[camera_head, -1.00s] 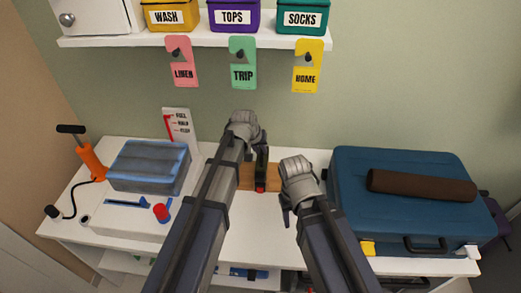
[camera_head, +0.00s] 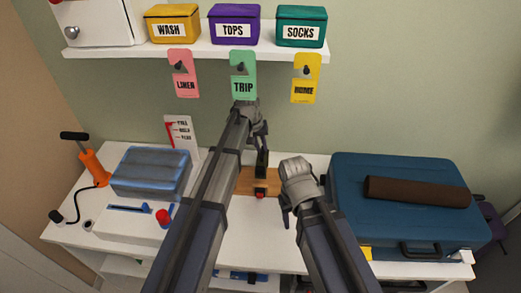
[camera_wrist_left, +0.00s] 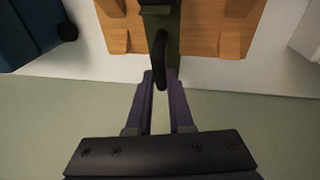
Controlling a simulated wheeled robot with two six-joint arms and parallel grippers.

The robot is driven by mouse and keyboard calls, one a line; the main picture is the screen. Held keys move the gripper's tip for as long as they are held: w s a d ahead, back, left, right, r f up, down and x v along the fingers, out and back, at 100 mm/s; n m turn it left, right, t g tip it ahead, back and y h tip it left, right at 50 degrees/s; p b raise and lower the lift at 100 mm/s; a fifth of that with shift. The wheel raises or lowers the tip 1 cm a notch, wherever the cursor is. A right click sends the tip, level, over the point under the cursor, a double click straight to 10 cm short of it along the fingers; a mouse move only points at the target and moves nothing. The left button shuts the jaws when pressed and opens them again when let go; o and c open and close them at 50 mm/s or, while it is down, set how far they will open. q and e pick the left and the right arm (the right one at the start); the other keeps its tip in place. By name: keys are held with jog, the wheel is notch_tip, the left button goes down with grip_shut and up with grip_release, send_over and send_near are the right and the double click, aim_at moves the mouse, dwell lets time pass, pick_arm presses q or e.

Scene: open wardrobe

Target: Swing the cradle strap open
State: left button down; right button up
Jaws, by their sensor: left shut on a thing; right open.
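The wooden cradle (camera_head: 244,183) sits on the white table at the middle, with a red part (camera_head: 260,194) at its front. A dark strap (camera_head: 261,163) stands upright on it. In the left wrist view the wood (camera_wrist_left: 215,30) and a dark looped piece of the strap (camera_wrist_left: 160,55) show. My left gripper (camera_head: 260,136) is above and behind the cradle, shut on the strap; its fingers (camera_wrist_left: 160,82) lie either side of the loop's end. My right gripper (camera_head: 287,212) is open and empty, low at the cradle's right. My left arm covers part of the cradle's left side.
A blue suitcase (camera_head: 345,222) with a brown roll (camera_head: 415,191) on it stands at right. A grey-blue bundle (camera_head: 150,172), a panel with a red knob (camera_head: 162,216) and an orange pump (camera_head: 94,167) are at left. Tags (camera_head: 243,75) hang below the shelf.

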pick_arm(q)
jog(key=w, duration=0.1)
jog(key=w+g, duration=0.2)
jog(key=w, duration=0.1)
jog(key=shift+r, duration=0.25)
jog(key=shift+w+g, duration=1)
jog(key=shift+w, duration=0.15)
jog(key=c, duration=0.8)
grip_release()
